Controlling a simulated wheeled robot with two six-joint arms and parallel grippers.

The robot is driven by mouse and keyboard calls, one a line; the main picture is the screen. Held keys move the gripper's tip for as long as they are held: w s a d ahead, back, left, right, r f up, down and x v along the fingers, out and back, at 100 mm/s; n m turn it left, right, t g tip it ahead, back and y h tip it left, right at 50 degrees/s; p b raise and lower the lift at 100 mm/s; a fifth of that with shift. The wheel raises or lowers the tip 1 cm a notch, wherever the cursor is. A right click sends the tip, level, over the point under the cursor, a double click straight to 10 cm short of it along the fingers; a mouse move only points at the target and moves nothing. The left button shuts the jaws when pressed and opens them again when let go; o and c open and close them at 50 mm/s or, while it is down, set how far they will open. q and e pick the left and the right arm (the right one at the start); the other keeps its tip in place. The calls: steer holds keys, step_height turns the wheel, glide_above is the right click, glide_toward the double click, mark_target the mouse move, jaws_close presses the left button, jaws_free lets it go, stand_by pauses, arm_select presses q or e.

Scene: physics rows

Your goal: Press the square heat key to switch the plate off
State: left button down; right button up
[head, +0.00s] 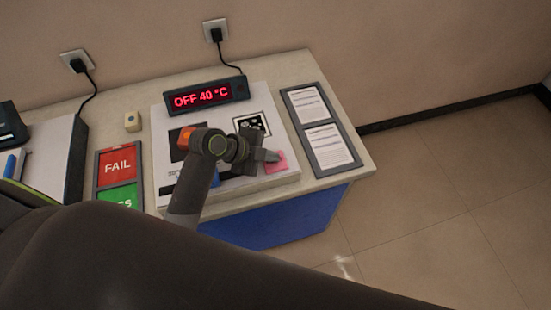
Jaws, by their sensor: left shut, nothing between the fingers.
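A white plate unit (285,186) lies on the table with a display (207,95) behind it reading "OFF 40 °C" in red. My left gripper (272,156) is shut and empty, over the front right part of the unit. Its tip is at a pink square (281,167); I cannot tell if they touch. A black-and-white patterned square (252,124) lies behind the gripper, and a blue patch (215,181) shows partly beside the arm. No label marks which one is the heat key. My arm hides part of the unit's top. My right gripper is not in view.
Red FAIL and green panels (118,168) lie left of the unit, with a small beige block (132,122) behind them. A dark frame with printed sheets (321,130) lies to the right. Cables run to wall sockets. My dark arm link covers the foreground.

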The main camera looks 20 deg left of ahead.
arm_select(q)
steer(key=shift+r+p, duration=0.55)
steer(key=shift+r, duration=0.2)
step_height(320, 180, up, 6)
steer(key=p, duration=0.5)
